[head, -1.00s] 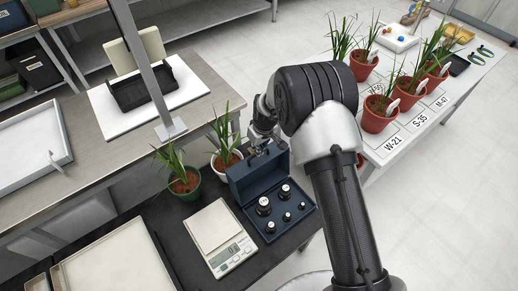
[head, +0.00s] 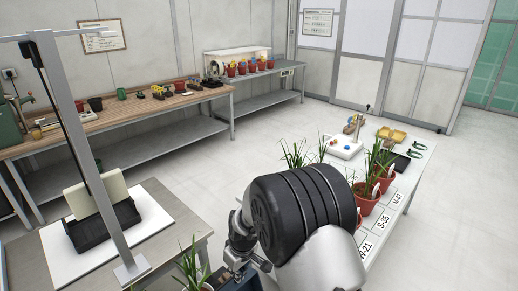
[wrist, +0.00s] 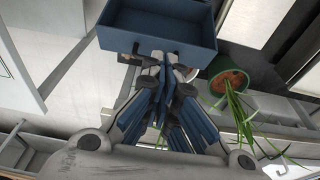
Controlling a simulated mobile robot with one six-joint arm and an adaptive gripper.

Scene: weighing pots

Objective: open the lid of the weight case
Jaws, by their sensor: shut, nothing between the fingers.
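The weight case (head: 240,284) shows only as a dark blue piece at the bottom edge of the head view; its weights are out of frame there. In the wrist view a hollow blue part of the case (wrist: 157,43), which looks like the lid, fills the top middle, with no weights visible in it. My gripper (wrist: 163,66) is shut and empty, its fingertips close to the near blue wall. I cannot tell whether they touch it. In the head view my gripper (head: 234,262) is partly hidden behind my arm, just above the case.
A potted plant (head: 191,268) stands left of the case; a green pot (wrist: 231,83) shows right of my gripper in the wrist view. A black tray (head: 100,225) lies on the left bench. Red pots (head: 367,200) stand on the white table at right.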

